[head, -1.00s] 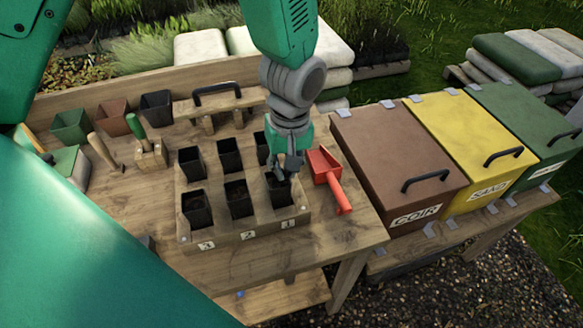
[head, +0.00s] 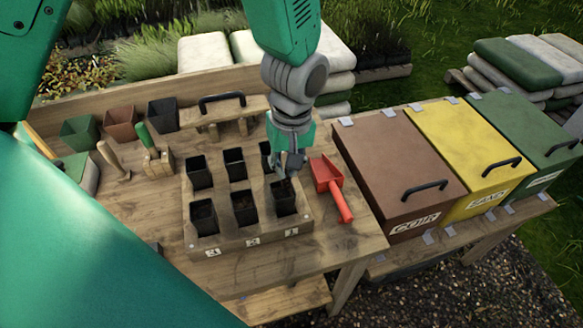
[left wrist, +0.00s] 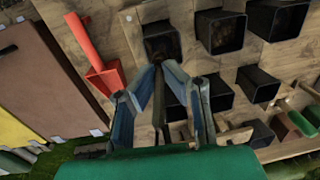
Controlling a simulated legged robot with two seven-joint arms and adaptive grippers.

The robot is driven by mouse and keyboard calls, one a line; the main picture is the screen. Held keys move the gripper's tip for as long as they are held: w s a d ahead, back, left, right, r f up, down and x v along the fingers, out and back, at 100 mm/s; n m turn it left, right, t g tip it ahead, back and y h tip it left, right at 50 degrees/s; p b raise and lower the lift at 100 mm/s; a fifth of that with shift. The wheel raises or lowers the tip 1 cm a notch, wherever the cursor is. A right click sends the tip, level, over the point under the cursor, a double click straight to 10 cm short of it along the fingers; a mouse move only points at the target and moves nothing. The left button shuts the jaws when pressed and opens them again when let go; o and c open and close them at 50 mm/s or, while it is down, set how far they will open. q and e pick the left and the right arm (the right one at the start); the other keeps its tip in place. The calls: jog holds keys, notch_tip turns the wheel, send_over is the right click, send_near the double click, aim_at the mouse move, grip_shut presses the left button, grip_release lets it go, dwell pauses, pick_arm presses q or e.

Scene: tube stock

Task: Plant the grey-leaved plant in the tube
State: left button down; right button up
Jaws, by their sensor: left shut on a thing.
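My left gripper (head: 290,176) points down at the mouth of the front-row tube at number 1 (head: 284,203). In the left wrist view my gripper's fingers (left wrist: 160,72) reach to the near edge of that tube (left wrist: 162,44), which looks dark brown inside. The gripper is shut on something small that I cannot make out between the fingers. The tube stands upright in a wooden rack (head: 265,236) with several other black tubes, such as the one at number 2 (head: 243,208). I cannot pick out the grey-leaved plant in either view. My right gripper is not in view.
A red scoop (head: 329,180) lies right of the rack. A wooden stand with a black handle (head: 221,105), a green-handled tool in a block (head: 146,140) and empty pots (head: 121,124) stand behind and left. Brown, yellow and green bins stand at right. The front right tabletop is clear.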

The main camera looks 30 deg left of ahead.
pick_arm(q)
jog(key=shift+a+r, duration=0.5)
jog(key=shift+d+r, duration=0.35)
jog(key=shift+r, duration=0.6)
jog(key=shift+d+r, duration=0.3)
jog(key=shift+r, duration=0.6)
jog(key=r, duration=0.1)
jog(key=a+r, duration=0.1)
jog(key=r, duration=0.1)
jog(key=shift+r, duration=0.15)
jog(key=shift+d+r, duration=0.1)
jog(key=shift+d, duration=0.3)
jog(key=shift+a, duration=0.1)
